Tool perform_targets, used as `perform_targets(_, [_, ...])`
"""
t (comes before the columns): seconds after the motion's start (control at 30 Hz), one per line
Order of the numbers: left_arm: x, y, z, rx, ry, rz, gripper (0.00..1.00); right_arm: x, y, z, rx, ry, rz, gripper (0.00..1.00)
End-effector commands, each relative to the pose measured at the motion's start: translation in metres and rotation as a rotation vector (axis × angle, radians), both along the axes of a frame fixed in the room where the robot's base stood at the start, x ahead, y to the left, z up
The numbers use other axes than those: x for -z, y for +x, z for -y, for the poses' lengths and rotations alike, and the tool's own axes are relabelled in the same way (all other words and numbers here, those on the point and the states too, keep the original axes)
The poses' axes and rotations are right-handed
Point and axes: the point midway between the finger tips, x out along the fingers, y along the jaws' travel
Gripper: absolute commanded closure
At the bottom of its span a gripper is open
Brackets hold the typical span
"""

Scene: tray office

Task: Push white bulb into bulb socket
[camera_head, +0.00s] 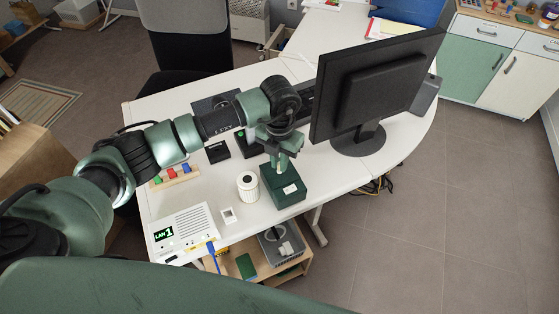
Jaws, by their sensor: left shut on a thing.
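My left gripper (281,158) reaches in from the left and points down, just above a dark green box (284,187) with a small white label. It is shut on what appears to be the white bulb, which is mostly hidden by the fingers. The box appears to be the bulb socket; its opening is hidden under the gripper. I cannot tell whether bulb and socket touch. My right gripper is not in view.
A white LAN device (184,232) is at the front left. A black monitor (375,85) stands to the right. The desk's right front is clear.

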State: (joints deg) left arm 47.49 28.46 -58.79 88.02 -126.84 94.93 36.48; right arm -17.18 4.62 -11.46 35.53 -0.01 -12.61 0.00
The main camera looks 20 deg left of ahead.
Motion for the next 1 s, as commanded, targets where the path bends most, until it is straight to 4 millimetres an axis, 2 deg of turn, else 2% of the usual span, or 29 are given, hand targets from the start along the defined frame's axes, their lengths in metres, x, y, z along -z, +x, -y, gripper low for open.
perform_targets(0.47, [0.0014, -0.0005, -0.0004, 0.0, 0.001, -0.002, 1.0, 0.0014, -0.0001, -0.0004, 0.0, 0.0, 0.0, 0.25])
perform_targets(0.5, [0.0014, -0.0005, -0.0004, 0.0, 0.001, -0.002, 0.84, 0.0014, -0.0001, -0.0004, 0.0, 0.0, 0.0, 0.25])
perform_targets(0.6, [0.0013, -0.0004, -0.0004, 0.0, 0.001, -0.001, 0.61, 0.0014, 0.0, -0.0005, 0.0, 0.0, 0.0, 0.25])
perform_targets(0.87, [0.0008, -0.0002, -0.0001, 0.0, 0.0, 0.0, 0.61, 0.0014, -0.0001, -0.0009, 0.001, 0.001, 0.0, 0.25])
perform_targets(1.0, [-0.0059, 0.0009, -0.0002, 0.0, 0.0, 0.002, 0.61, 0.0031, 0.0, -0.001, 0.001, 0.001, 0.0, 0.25])
